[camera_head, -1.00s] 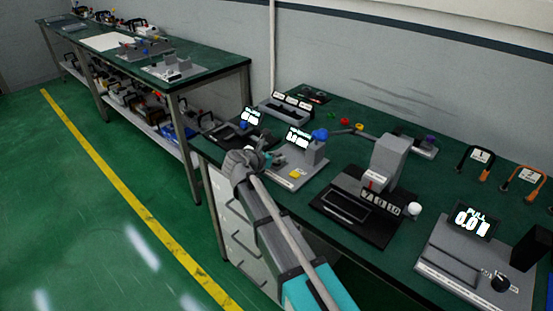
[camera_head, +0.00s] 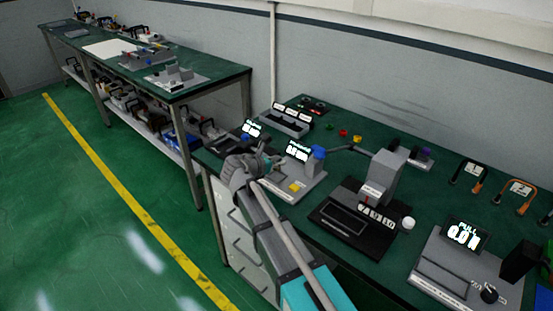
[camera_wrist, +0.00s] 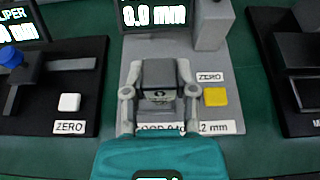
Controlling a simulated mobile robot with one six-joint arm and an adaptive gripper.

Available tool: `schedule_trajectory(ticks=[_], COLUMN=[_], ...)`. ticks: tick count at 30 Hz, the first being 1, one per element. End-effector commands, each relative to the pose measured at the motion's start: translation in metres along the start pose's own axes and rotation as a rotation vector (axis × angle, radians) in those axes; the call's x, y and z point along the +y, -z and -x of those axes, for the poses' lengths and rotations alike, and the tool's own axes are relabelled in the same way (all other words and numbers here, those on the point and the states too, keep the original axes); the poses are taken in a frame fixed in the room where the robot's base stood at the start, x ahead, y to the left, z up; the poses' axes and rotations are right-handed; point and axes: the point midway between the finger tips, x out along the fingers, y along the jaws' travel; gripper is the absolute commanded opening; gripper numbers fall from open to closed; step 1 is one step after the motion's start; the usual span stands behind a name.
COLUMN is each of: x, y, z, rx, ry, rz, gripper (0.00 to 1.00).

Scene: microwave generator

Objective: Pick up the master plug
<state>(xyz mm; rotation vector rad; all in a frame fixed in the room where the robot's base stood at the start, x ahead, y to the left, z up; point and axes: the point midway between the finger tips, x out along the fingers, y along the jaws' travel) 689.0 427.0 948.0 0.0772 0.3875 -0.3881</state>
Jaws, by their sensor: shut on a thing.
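My gripper (camera_wrist: 158,88) is shut on a small dark grey block (camera_wrist: 158,72), which appears to be the master plug. The fingers flank the block on its left and right sides. They are in front of a grey gauge stand with a display reading 0.0 mm (camera_wrist: 160,14), and its label is partly covered. I cannot tell whether the block still touches the stand. In the head view my gripper (camera_head: 268,160) is at the near left edge of the green bench, beside the gauge stand (camera_head: 312,182). The held block cannot be made out there.
A yellow ZERO button (camera_wrist: 215,97) is close to the right finger. A black caliper station (camera_wrist: 60,75) stands to the left. A black fixture with a grey column (camera_head: 385,175) stands to the right. A pull tester (camera_head: 468,265) is at the near right.

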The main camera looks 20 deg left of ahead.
Motion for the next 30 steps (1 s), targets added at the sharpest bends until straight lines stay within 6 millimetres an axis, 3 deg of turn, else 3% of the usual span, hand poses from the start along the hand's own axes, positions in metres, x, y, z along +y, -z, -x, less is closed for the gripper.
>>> schedule_trajectory(ticks=[1, 9, 18, 30], x=[-0.005, -0.023, -0.061, -0.078], y=[-0.010, -0.032, -0.035, -0.036], z=[0.010, 0.040, 0.090, 0.114], rx=[-0.001, -0.001, -0.001, -0.001], ry=[0.000, 0.000, -0.001, 0.000], rz=[0.000, 0.001, 0.001, 0.000], gripper=[0.00, 0.00, 0.00, 0.00])
